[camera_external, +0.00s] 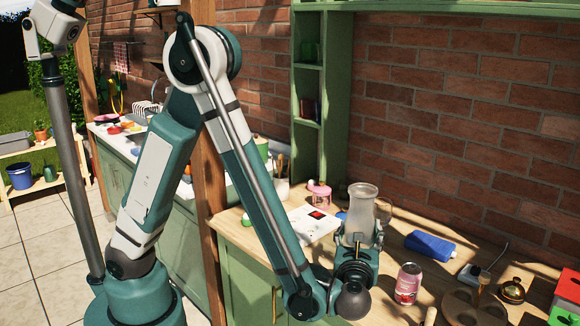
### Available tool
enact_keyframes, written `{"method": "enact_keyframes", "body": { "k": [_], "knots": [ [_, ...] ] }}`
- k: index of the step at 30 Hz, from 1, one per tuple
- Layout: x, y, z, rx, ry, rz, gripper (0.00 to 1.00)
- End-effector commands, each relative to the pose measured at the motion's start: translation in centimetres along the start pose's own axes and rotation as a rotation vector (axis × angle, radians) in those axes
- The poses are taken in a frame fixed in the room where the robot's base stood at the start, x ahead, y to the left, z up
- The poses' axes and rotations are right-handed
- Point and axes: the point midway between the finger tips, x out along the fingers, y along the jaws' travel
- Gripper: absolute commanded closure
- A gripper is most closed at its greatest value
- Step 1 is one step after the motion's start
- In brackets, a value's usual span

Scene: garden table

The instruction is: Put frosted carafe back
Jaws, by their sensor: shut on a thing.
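The frosted carafe (362,203) is a pale, cloudy glass vessel with a flared rim, upright above the wooden counter (258,238). My gripper (357,238) is shut on the carafe's lower part, with its fingers around the body. The gripper hides the carafe's base, so I cannot tell whether it touches the counter.
A pink can (407,284) stands right of my gripper. A blue bottle (430,244) lies farther right. A pink-lidded jar (321,195) and a white device with a red panel (313,222) are to the left. The brick wall (450,120) rises behind.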

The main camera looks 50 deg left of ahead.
Motion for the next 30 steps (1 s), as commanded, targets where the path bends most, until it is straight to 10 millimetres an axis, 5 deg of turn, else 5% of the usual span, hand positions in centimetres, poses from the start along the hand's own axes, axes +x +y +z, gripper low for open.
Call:
{"method": "enact_keyframes", "body": {
  "k": [15,30],
  "knots": [
    [0.0,0.0,-3.4,0.0,-0.001,0.0,0.8],
    [0.0,0.0,-3.9,0.0,-0.001,0.0,0.8]
  ]
}}
